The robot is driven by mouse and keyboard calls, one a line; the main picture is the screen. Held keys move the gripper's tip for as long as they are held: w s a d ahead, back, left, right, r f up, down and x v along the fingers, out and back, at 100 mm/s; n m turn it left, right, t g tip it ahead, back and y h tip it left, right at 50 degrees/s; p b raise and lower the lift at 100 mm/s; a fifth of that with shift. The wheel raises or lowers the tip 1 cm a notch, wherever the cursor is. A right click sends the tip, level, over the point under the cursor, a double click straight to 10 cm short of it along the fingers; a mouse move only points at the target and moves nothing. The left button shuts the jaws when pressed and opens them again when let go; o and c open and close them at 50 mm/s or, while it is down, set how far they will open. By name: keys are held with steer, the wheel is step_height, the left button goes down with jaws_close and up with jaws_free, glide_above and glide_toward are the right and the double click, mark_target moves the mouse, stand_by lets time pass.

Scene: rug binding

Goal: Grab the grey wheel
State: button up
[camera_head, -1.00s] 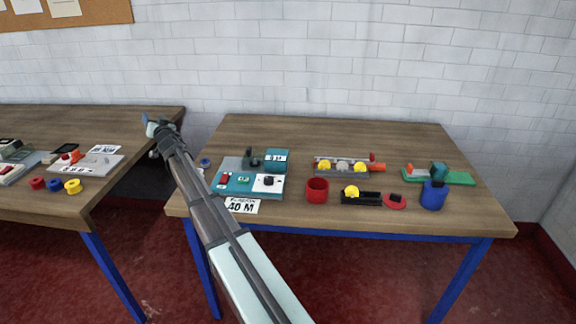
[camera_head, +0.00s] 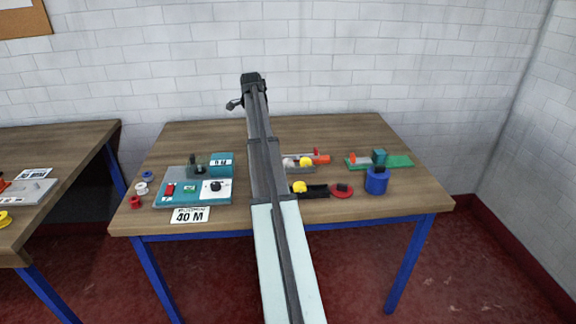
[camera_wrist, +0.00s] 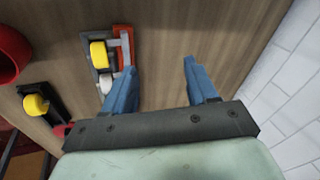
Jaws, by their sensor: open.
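The grey wheel (camera_wrist: 104,84) sits in a rack (camera_wrist: 103,62) on the right-hand table, beside a yellow wheel (camera_wrist: 98,54). In the wrist view it is at the left, just outside my left finger. In the head view the grey wheel (camera_head: 289,162) shows right beside my arm, which hides part of the rack. My gripper (camera_wrist: 161,66) is open, with bare wooden tabletop between its two blue fingers. In the head view my arm reaches over the table towards the back wall, and the fingertips are not clear.
A blue cup (camera_head: 376,182) and green board (camera_head: 400,161) are at the right. A teal panel (camera_head: 165,198) lies left. The white wall (camera_wrist: 284,75) is close.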

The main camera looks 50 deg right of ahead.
steer(key=s+d+r+m+g+y, duration=0.1)
steer(key=s+y, duration=0.1)
steer(key=s, duration=0.4)
steer(key=s+d+r+m+g+y, duration=0.1)
steer(key=s+d+r+m, duration=0.1)
steer(key=s, duration=0.3)
glide_above(288, 159)
steer(key=f, duration=0.8)
steer(key=shift+a+f, duration=0.25)
steer(key=shift+a, duration=0.05)
steer(key=shift+d+f, duration=0.15)
steer(key=shift+f, duration=1.25)
steer(key=shift+d+f, duration=0.1)
steer(key=shift+f, duration=1.3)
jaws_close()
